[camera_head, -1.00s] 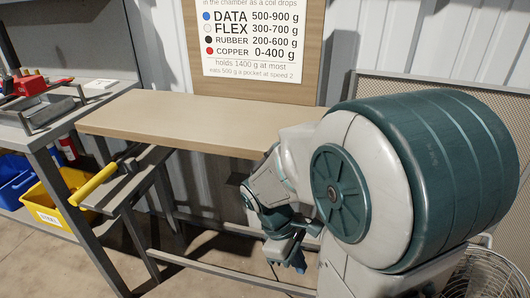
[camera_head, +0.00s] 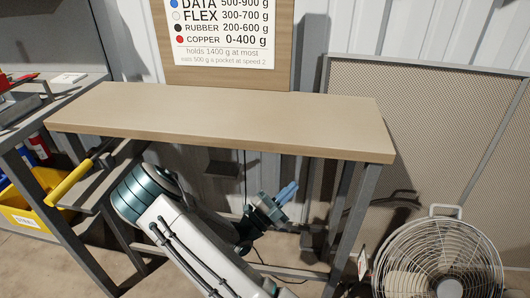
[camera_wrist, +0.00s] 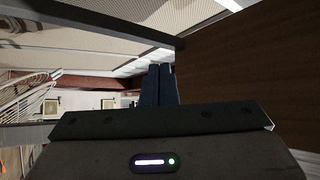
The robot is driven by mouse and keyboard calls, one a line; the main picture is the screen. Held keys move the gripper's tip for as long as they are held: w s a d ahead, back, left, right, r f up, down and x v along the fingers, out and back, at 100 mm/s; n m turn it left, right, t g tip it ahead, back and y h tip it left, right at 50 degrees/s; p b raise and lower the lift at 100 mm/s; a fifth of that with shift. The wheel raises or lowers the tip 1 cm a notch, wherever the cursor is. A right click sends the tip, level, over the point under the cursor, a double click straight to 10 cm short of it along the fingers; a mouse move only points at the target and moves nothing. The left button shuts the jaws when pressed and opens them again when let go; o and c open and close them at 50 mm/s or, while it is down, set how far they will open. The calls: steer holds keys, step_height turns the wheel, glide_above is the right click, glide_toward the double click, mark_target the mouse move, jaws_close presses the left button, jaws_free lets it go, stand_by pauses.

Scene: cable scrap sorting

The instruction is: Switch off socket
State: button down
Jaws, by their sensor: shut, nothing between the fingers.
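My gripper (camera_head: 286,193) is below the front edge of the wooden table top (camera_head: 225,122), in front of the metal wall. Its blue fingers point up and to the right. In the wrist view the fingers of my gripper (camera_wrist: 158,85) are together with nothing between them. No socket or switch can be clearly made out in either view. A small dark box (camera_head: 222,167) shows under the table, but I cannot tell what it is. The underside of a brown wooden board (camera_wrist: 250,65) fills the right of the wrist view, close to the fingers.
Table legs (camera_head: 358,215) stand right of my gripper. A wire-cage fan (camera_head: 438,262) stands on the floor at the right, before a mesh panel (camera_head: 430,130). A yellow handle (camera_head: 70,184) and yellow bin (camera_head: 25,212) are at the left. A sign (camera_head: 228,30) hangs above.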

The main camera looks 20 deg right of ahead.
steer(key=w+a+f+n+t+y, duration=0.2)
steer(key=w+a+n+t+y, duration=0.1)
steer(key=n+t, duration=0.5)
steer(key=w+a+f+n+t+y, duration=0.2)
steer(key=w+n+t+y, duration=0.3)
steer(key=n, duration=0.8)
steer(key=a+t, duration=0.1)
steer(key=t, duration=0.2)
steer(key=shift+a+y, duration=0.15)
steer(key=shift+y, duration=0.25)
steer(key=shift+w, duration=0.1)
steer(key=w+d+f+b+x, duration=0.1)
steer(key=b+x, duration=0.3)
steer(key=x, duration=0.8)
steer(key=shift+w+d+f+b, duration=0.2)
steer(key=shift+w+f+b, duration=0.15)
